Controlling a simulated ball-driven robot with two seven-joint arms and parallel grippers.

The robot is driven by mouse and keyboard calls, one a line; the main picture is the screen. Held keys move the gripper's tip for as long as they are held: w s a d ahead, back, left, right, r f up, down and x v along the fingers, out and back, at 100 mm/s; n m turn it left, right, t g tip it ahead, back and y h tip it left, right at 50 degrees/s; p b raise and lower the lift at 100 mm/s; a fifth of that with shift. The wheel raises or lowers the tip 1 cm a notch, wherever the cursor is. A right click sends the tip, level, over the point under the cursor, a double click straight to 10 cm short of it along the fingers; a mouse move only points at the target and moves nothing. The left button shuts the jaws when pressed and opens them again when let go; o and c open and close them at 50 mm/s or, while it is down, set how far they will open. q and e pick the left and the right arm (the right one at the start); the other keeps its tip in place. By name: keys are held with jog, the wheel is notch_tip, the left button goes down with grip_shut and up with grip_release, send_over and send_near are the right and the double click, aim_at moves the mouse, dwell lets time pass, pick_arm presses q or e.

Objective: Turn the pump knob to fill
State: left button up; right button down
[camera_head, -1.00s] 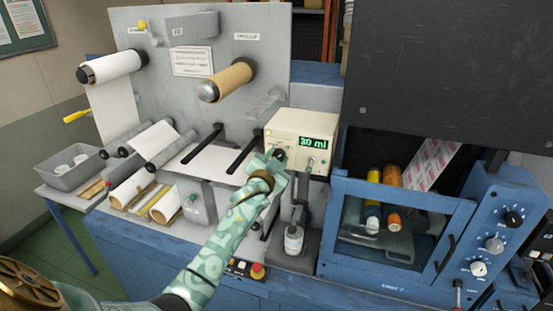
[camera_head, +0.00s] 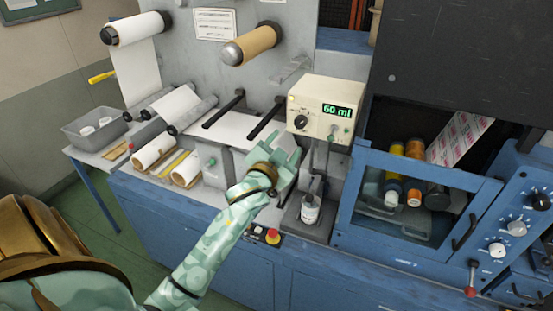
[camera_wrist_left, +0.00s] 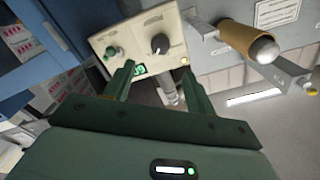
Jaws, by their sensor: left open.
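The cream pump box (camera_head: 318,92) stands at the back edge of the bench, with a green display (camera_head: 337,110) reading 60 ml. Its black knob (camera_head: 301,122) is on the left of the front face; a smaller green-grey knob (camera_head: 334,130) sits to the right. In the left wrist view the black knob (camera_wrist_left: 160,43) shows beyond the open fingers. My left gripper (camera_head: 286,152) is open and empty, below and in front of the black knob, apart from it. It also shows in the left wrist view (camera_wrist_left: 148,80). A small bottle (camera_head: 310,209) stands below the pump. My right gripper is not in view.
A blue cabinet with a window (camera_head: 400,205) stands to the right of the pump. A red stop button (camera_head: 272,236) is on the bench front. A grey bin (camera_head: 95,127) and paper rolls (camera_head: 155,151) lie to the left.

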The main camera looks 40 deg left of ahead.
pick_arm(q)
jog(key=v, duration=0.5)
jog(key=shift+s+b, duration=0.1)
jog(key=shift+b, duration=0.2)
jog(key=s+d+f+g+h+b, duration=0.1)
jog(key=s+f+g+b, duration=0.1)
jog(key=f, duration=1.2)
jog(key=s+d+f+g+h+b, duration=0.1)
jog(key=s+d+f+g+b, duration=0.15)
jog(key=f, duration=1.15)
jog(key=s+d+f+g+h+b, duration=0.1)
jog(key=s+f+g+b, duration=0.15)
jog(key=f, duration=1.15)
jog(key=s+d+f+g+b, duration=0.1)
jog(key=s+f+g+b, duration=0.2)
jog(key=s+f, duration=0.9)
jog(key=s+d+f+g+h+b, duration=0.1)
jog(key=s+d+f+g+b, duration=0.1)
jog(key=s+f+b, duration=0.6)
jog(key=s+d+f+g+b, duration=0.1)
jog(key=s+f+g+b, duration=0.3)
jog(key=s+f, duration=1.3)
jog(key=shift+s+d+f+g+b, duration=0.3)
jog(key=shift+f+b, duration=0.35)
jog(key=shift+b, duration=0.3)
